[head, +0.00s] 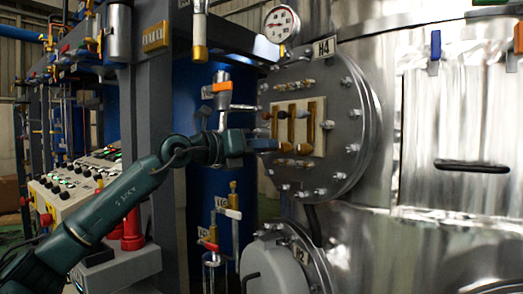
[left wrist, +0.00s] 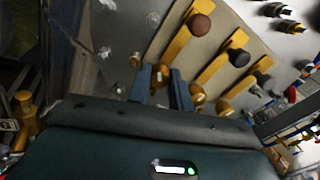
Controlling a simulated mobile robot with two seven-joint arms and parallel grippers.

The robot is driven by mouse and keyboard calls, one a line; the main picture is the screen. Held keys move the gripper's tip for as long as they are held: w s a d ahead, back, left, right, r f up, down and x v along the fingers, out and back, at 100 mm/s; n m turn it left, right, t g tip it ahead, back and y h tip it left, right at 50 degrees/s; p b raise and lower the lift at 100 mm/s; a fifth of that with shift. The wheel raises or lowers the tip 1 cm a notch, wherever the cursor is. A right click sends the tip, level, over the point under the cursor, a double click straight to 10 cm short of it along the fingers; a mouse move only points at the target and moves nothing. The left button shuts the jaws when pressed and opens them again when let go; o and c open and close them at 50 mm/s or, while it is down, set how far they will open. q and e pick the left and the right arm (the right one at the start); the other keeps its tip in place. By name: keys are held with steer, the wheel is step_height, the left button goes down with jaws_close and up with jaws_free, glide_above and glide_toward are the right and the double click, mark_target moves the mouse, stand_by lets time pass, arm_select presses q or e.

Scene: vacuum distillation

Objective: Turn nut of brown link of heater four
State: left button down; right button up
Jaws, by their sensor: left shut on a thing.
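The round grey flange of heater four (head: 352,150), under an H4 label (head: 324,47), carries a beige panel with several yellow links. In the left wrist view, the brown link (left wrist: 180,48) has a brown knob (left wrist: 201,27) at its upper end. Its brass nut (left wrist: 160,74) is at the lower end. My left gripper (head: 274,145) reaches the lower left of the panel. In the left wrist view, the fingers of my left gripper (left wrist: 163,84) are on either side of that nut, shut on it. The fingers partly hide the nut. My right gripper is not in view.
A link with a black knob (left wrist: 239,57) lies close beside the brown one. Bolts ring the flange. A pressure gauge (head: 281,24) is above it, and a second round cover (head: 272,270) is below. A grey frame post (head: 152,90) stands left.

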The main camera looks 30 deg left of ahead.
arm_select(q)
steer(key=n+p, duration=0.2)
steer(key=n, duration=2.1)
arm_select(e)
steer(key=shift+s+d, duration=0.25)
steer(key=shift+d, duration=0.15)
arm_select(q)
steer(key=shift+n, duration=0.4)
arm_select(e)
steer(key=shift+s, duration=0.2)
arm_select(q)
steer(key=c, duration=1.4)
jaws_free()
steer(key=shift+o, duration=0.7)
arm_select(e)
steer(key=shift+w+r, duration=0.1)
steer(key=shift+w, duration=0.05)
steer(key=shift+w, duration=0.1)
arm_select(q)
steer(key=shift+s+a, duration=0.1)
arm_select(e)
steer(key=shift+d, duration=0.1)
